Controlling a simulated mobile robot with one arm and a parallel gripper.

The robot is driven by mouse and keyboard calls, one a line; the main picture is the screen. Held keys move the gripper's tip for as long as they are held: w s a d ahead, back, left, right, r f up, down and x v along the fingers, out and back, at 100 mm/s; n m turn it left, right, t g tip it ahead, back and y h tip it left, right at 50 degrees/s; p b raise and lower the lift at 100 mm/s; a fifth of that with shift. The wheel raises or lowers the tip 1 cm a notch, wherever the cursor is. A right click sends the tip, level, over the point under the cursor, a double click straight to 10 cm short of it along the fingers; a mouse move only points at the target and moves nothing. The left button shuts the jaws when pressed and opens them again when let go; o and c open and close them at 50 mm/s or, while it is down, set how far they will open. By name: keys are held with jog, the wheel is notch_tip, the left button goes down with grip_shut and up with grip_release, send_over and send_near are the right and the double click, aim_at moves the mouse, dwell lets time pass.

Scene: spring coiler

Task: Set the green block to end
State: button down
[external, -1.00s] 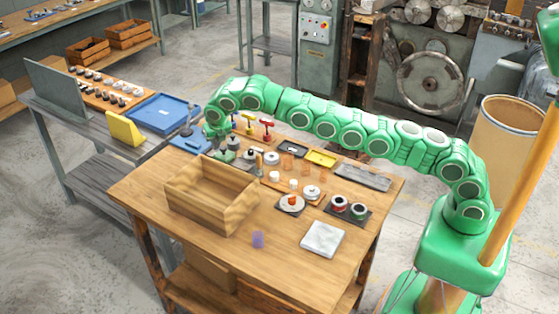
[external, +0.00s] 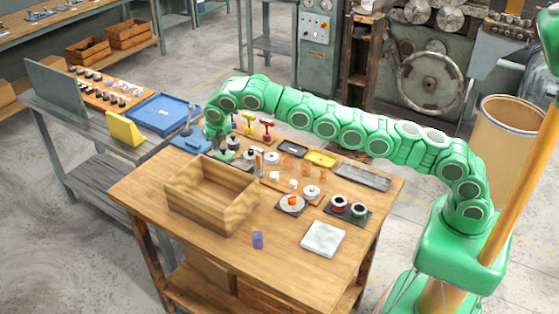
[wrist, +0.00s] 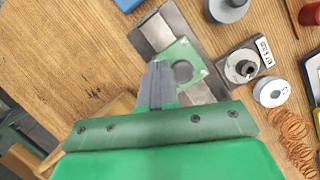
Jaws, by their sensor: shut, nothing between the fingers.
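The green block (wrist: 186,58) is a flat green piece with a dark round centre. It sits across a grey metal rail (wrist: 156,31) in the wrist view, with bare rail showing on both sides of it. My gripper (wrist: 160,68) is shut and empty, its fingertips right at the left edge of the block. I cannot tell whether they touch it. In the external view my gripper (external: 219,144) is low over the back left of the wooden table, and the green block (external: 224,156) is a small patch below it, partly hidden.
An open wooden box (external: 198,208) stands just in front of my gripper. Copper springs (wrist: 291,126), a white disc (wrist: 271,92) and a round part on a plate (wrist: 243,66) lie to the right.

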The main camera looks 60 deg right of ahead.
jog(key=shift+s, duration=0.1)
jog(key=shift+s+a+r, duration=0.1)
jog(key=shift+r, duration=0.05)
jog(key=shift+s+a, duration=0.25)
jog(key=shift+s, duration=0.4)
jog(key=shift+s+a+r, duration=0.1)
jog(key=shift+s+a, duration=0.2)
jog(key=shift+s, duration=0.2)
jog(key=shift+s+a+r, duration=0.1)
jog(key=shift+s+a, duration=0.15)
jog(key=shift+s, duration=0.2)
jog(key=v, duration=1)
